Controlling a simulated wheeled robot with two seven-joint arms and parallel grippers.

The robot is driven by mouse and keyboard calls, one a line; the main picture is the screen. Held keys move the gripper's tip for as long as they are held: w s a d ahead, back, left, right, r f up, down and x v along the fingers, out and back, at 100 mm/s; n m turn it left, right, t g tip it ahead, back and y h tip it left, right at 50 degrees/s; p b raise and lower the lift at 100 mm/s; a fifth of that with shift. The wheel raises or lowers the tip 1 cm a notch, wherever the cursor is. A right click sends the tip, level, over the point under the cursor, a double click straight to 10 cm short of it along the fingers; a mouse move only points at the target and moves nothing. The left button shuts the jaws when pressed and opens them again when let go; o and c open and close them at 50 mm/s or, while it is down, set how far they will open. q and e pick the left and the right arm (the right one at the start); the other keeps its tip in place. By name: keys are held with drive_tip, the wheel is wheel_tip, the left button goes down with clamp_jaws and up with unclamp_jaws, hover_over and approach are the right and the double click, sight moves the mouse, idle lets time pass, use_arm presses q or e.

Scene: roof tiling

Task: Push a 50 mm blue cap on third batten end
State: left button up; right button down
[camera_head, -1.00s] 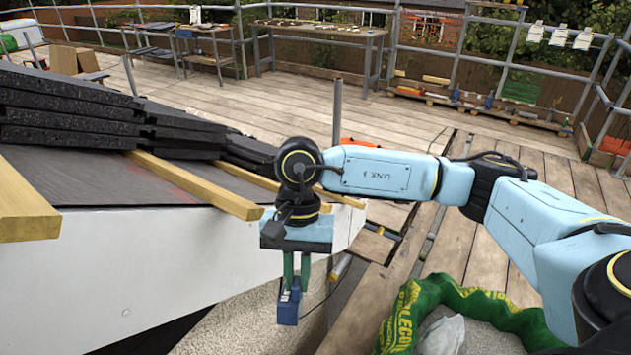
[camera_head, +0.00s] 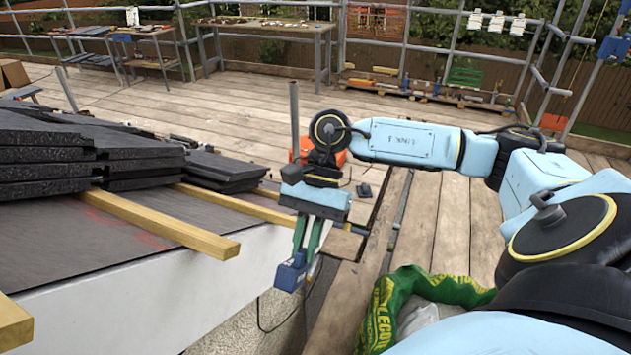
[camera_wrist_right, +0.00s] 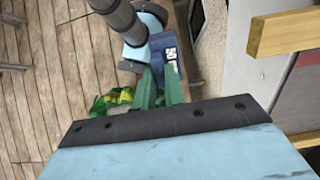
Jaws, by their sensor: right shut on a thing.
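A blue cap (camera_head: 290,276) is between the green fingertips of my right gripper (camera_head: 302,256), which is shut on it and holds it in the air beyond the roof edge. In the right wrist view the cap (camera_wrist_right: 163,58) shows a white "50" marking, and the green fingers (camera_wrist_right: 160,88) reach to it. Several yellow timber battens stick out past the roof edge: one at the lower left (camera_head: 10,322), one in the middle (camera_head: 165,222) and one farther back (camera_head: 240,204). The cap is apart from all of them. My left gripper is not in view.
Stacks of dark tiles (camera_head: 45,160) lie on the roof to the left. A white fascia (camera_head: 170,285) runs below the battens. A green and yellow sack (camera_head: 410,300) lies on the decking. An upright pole (camera_head: 295,120) stands behind my right wrist.

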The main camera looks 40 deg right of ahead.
drive_tip(key=w+a+p, duration=0.1)
drive_tip(key=w+a, duration=0.2)
drive_tip(key=w, duration=0.5)
idle(0.4)
drive_tip(key=shift+w+a+r, duration=0.1)
drive_tip(key=shift+w+a, duration=0.1)
drive_tip(key=shift+a, duration=0.1)
drive_tip(key=shift+w+b, duration=0.1)
drive_tip(key=shift+b, duration=0.2)
drive_tip(key=shift+w+a+b, duration=0.15)
drive_tip(key=shift+w+b, duration=0.1)
drive_tip(key=shift+b, duration=0.05)
idle(0.3)
drive_tip(key=shift+w, duration=0.15)
idle(0.4)
drive_tip(key=shift+w+a+b, duration=0.2)
drive_tip(key=shift+w+b, duration=0.1)
drive_tip(key=shift+b, duration=0.2)
